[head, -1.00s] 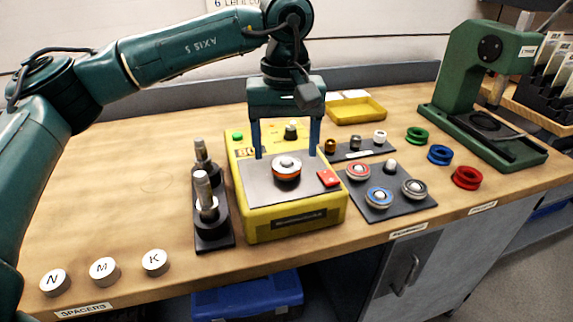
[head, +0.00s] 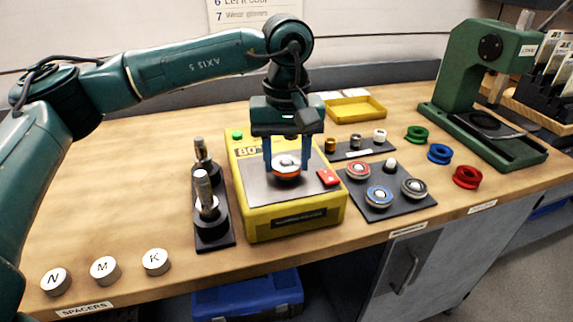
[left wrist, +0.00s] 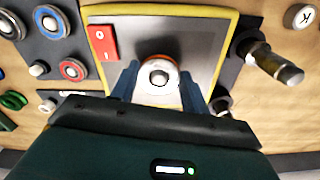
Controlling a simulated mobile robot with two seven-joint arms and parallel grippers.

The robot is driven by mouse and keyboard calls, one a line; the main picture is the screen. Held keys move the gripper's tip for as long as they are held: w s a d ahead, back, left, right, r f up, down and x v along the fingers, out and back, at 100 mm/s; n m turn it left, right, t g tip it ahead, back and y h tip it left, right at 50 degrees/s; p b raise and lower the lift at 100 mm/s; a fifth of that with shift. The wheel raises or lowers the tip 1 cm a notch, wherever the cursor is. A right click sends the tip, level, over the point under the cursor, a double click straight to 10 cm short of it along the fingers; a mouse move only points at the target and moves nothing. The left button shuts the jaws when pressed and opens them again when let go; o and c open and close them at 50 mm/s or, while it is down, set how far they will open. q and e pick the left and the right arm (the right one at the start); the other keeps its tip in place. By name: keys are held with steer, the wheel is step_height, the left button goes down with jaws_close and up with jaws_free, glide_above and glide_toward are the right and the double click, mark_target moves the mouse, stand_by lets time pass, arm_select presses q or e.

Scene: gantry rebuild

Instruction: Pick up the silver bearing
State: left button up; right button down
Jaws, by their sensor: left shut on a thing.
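A bearing with a silver top and an orange band (head: 286,166) sits on the grey plate of the yellow heater; it also shows in the left wrist view (left wrist: 158,77). My left gripper (head: 287,172) points down over the heater, with its blue fingers shut on the bearing's two sides. In the left wrist view the fingers (left wrist: 160,85) flank the bearing. A grey-silver bearing (head: 414,188) lies on the dark mat to the right, beside a red-ringed bearing (head: 358,171) and a blue-ringed bearing (head: 379,197). My right gripper is not in view.
The yellow heater (head: 296,228) has a red switch (head: 328,177). A dark stand with two upright posts (head: 213,236) is close on its left. A yellow tray (head: 378,107) lies behind; a green press (head: 465,70) stands at right.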

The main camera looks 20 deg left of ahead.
arm_select(q)
steer(key=shift+c, duration=1)
